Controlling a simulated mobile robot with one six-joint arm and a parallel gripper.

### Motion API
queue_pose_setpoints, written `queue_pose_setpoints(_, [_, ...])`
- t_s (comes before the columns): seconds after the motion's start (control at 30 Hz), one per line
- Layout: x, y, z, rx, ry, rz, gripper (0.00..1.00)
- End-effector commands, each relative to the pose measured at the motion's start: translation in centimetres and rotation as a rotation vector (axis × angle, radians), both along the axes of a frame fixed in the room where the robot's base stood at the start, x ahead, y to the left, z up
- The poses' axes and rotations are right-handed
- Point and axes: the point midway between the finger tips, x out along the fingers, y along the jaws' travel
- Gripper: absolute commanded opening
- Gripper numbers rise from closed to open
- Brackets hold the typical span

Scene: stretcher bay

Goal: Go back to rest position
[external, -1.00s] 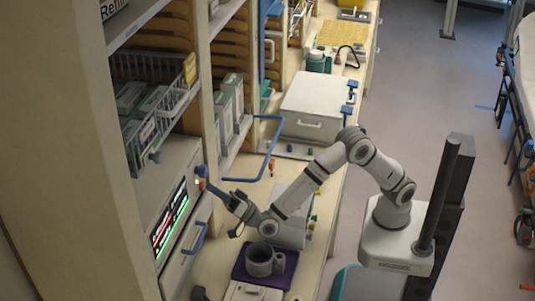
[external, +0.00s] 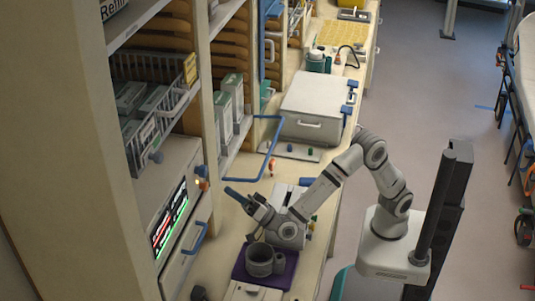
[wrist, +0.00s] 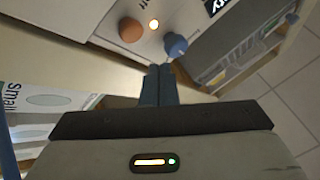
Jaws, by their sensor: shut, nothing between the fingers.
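My gripper (external: 236,195) is over the counter in the external view, its blue fingers pointing left toward the monitor unit. The fingers are together and empty, also seen in the wrist view (wrist: 159,82). They are apart from the monitor unit (external: 176,183), which has a dark screen with red and green lines. In the wrist view an orange knob (wrist: 131,30), a small lit lamp (wrist: 154,24) and a blue knob (wrist: 175,45) lie beyond the fingertips.
A grey mug (external: 259,262) stands on a purple mat (external: 284,272) below my wrist. A blue rail handle (external: 262,168) projects near the shelves. A white case (external: 312,105) stands farther back on the counter. The floor (external: 430,90) to the right is clear.

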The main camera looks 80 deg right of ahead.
Motion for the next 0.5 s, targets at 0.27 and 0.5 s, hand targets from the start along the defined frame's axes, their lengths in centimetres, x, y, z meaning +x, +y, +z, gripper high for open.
queue_pose_setpoints(0.27, [0.5,-0.5,0.6,-0.024,0.02,0.005,0.0])
queue_pose_setpoints(0.5, [2.6,-4.5,2.9,-0.267,0.202,0.069,0.0])
